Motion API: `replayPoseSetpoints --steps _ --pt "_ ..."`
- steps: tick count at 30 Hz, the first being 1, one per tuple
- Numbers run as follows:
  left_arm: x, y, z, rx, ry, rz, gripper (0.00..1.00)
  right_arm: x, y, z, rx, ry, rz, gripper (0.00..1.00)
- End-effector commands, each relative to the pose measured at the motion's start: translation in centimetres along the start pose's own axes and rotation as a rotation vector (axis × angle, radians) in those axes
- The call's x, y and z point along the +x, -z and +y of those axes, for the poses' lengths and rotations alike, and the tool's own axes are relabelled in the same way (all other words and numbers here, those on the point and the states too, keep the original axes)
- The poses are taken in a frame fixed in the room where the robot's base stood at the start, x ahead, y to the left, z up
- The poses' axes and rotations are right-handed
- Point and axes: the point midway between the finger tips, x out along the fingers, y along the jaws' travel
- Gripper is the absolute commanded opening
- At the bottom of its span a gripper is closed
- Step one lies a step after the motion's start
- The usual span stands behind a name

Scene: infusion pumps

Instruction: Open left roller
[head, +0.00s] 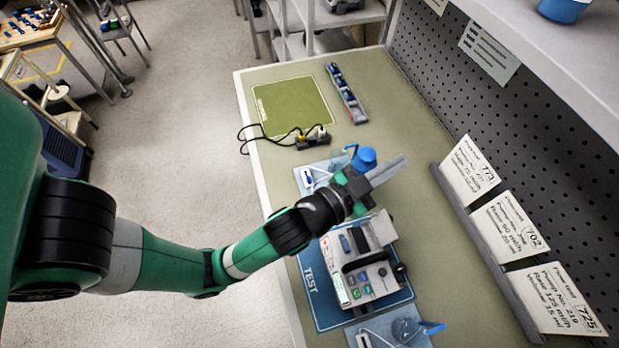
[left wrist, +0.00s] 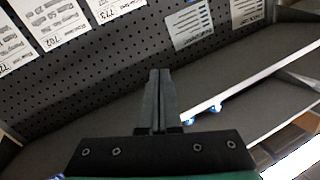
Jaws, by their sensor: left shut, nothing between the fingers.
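My left gripper (head: 388,172) is shut and empty above the bench, with its fingers pointing to the upper right. Its closed fingers also show in the left wrist view (left wrist: 158,100), against the pegboard. A blue round part (head: 365,158) sits beside the fingers, at the far light-blue pad (head: 300,182). I cannot tell if it is the left roller or if they touch. Another blue part (head: 432,327) lies at the near pad (head: 408,315). Between the pads, a grey pump (head: 368,280) stands on a blue TEST mat (head: 318,300), partly hidden by my arm. My right gripper is not in view.
Label cards (head: 508,225) lean in a rack to the right, before the pegboard (head: 480,100). A green mat (head: 290,105), a parts strip (head: 345,92) and a black-corded power strip (head: 312,140) lie farther back. The bench between pump and rack is clear.

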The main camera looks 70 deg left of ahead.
Motion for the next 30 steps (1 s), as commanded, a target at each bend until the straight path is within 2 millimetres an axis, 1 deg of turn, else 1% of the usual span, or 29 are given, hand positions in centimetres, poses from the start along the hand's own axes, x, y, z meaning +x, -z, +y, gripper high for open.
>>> replayPoseSetpoints --steps 1,2,3,5,6,8,9,12,15,18,26,30 --pt "-1.4 -2.3 -0.3 0.057 0.0 -0.086 0.0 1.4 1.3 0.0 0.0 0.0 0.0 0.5" --pt "-2.2 -3.9 -0.5 0.092 0.004 -0.131 0.0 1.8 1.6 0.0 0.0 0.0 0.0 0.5" --pt "-3.5 -6.0 -0.8 0.14 0.006 -0.189 0.0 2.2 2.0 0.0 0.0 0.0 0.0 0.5" --pt "-5.7 -8.9 -1.4 0.213 0.007 -0.273 0.0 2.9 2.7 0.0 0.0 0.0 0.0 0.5" --pt "-7.3 -10.7 -1.9 0.263 0.005 -0.327 0.0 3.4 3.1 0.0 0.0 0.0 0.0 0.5" --pt "-9.8 -13.1 -2.7 0.338 0.001 -0.402 0.0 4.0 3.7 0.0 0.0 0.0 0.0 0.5" --pt "-11.4 -14.4 -3.3 0.385 -0.003 -0.447 0.0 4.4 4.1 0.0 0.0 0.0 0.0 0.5" --pt "-14.8 -16.9 -4.6 0.48 -0.014 -0.531 0.0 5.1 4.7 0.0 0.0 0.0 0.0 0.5" --pt "-16.9 -18.2 -5.5 0.538 -0.021 -0.579 0.0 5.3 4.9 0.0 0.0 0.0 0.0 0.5" --pt "-17.8 -18.8 -5.8 0.562 -0.025 -0.597 0.0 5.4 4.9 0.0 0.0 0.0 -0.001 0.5" --pt "-17.8 -18.9 -5.8 0.563 -0.025 -0.598 0.0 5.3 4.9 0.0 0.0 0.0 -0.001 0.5" --pt "-17.5 -19.1 -5.8 0.563 -0.024 -0.599 0.0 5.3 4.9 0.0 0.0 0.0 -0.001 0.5"
